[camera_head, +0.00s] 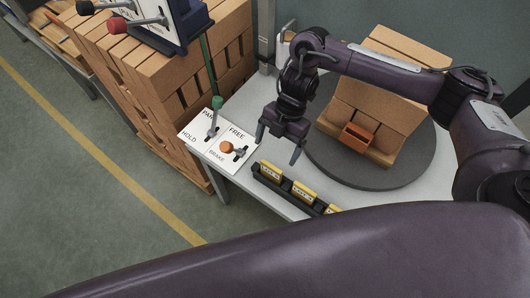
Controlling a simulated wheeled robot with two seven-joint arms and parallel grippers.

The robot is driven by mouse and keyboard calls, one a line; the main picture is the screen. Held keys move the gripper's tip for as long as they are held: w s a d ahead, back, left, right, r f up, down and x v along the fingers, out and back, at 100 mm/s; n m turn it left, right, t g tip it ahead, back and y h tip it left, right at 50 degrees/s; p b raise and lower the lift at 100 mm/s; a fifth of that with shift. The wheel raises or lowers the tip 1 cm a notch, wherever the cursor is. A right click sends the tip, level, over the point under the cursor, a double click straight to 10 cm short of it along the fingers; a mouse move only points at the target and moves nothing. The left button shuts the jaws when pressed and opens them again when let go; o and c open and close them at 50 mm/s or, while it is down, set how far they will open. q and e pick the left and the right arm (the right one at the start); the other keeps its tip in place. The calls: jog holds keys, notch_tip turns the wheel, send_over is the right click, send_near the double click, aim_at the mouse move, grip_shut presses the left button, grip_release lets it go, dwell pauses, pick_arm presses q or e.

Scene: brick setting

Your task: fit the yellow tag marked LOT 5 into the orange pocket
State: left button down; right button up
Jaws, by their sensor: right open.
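Several yellow tags stand in a row in a black rack on the pale table: one at the left end (270,171), one in the middle (303,192) and one at the right (333,210), partly cut off by my arm. Their print is too small to tell which is LOT 5. The orange pocket (356,138) is on the front of a tan stepped block on a dark round turntable. My right gripper (277,153) is open and empty, above the table just behind the rack's left end, left of the pocket. My left gripper is not in view.
A white lever panel (206,149) marked PARK, HOLD, FREE and BRAKE lies left of the rack, with a green-knobbed lever (216,104) and an orange knob (227,147). Stacked tan bricks (175,85) stand behind. The turntable (415,165) fills the table's right side.

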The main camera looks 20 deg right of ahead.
aim_at(272, 166)
jog(key=x, duration=0.6)
jog(key=shift+s+d, duration=0.1)
jog(key=shift+s, duration=0.25)
jog(key=shift+s+f+p, duration=0.2)
jog(key=shift+f+p, duration=0.15)
jog(key=shift+f, duration=0.3)
jog(key=shift+w, duration=0.1)
jog(key=c, duration=0.6)
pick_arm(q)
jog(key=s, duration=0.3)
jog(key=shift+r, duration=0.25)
pick_arm(e)
jog(key=c, duration=0.5)
